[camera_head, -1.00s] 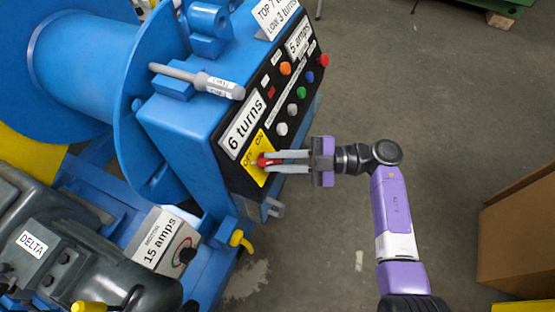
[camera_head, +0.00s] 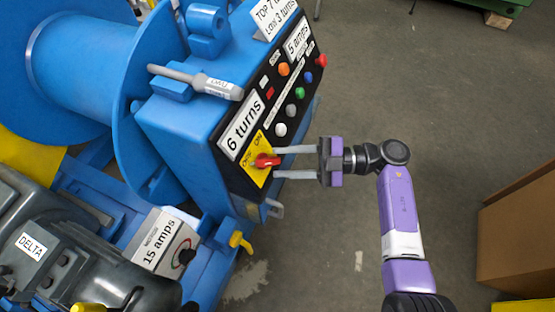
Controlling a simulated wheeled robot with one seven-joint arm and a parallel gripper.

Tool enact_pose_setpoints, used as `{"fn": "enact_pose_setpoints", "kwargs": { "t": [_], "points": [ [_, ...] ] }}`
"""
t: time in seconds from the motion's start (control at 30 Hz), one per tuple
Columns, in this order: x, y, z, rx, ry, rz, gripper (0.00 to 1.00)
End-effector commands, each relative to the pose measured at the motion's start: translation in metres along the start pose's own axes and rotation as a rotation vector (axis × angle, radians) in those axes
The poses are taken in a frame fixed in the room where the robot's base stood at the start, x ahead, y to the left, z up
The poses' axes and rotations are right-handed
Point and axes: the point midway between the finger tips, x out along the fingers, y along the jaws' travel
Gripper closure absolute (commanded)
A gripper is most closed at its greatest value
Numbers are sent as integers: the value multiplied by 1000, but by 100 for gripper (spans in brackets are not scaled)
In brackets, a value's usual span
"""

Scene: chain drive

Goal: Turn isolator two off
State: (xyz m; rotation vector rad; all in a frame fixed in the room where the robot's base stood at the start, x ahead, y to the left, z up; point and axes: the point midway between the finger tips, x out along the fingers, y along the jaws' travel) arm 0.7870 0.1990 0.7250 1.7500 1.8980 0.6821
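A red rotary handle (camera_head: 267,160) sits on a yellow plate (camera_head: 256,156) marked OFF and ON, at the lower end of the black panel on a blue box (camera_head: 185,130). I cannot tell which plate is isolator two, as no such name is readable. My gripper (camera_head: 275,162) is open in front of the plate. Its two grey fingers point left, one above and one below the red handle, with a gap between them. The handle points roughly along the fingers, toward my gripper.
The panel also bears a white button (camera_head: 280,130), a green button (camera_head: 299,94) and other coloured buttons close by. A yellow lever (camera_head: 240,241) and a dial box (camera_head: 160,240) sit below. A cardboard box (camera_head: 517,232) stands at the right. The floor between is clear.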

Motion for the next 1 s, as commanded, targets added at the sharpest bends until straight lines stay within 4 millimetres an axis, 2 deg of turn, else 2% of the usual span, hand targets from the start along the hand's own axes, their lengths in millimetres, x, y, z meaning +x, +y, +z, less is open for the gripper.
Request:
{"fn": "enact_pose_setpoints", "kwargs": {
  "t": [0.03, 0.2, 0.4, 1.0],
  "points": [
    [-11, 1, 0, 0, -4, 4, 62],
    [-38, 0, 1, 0, -3, 2, 62],
    [-55, 0, 0, -1, -1, 0, 62],
    [-57, 0, 0, -5, 0, 0, 62]
  ]
}}
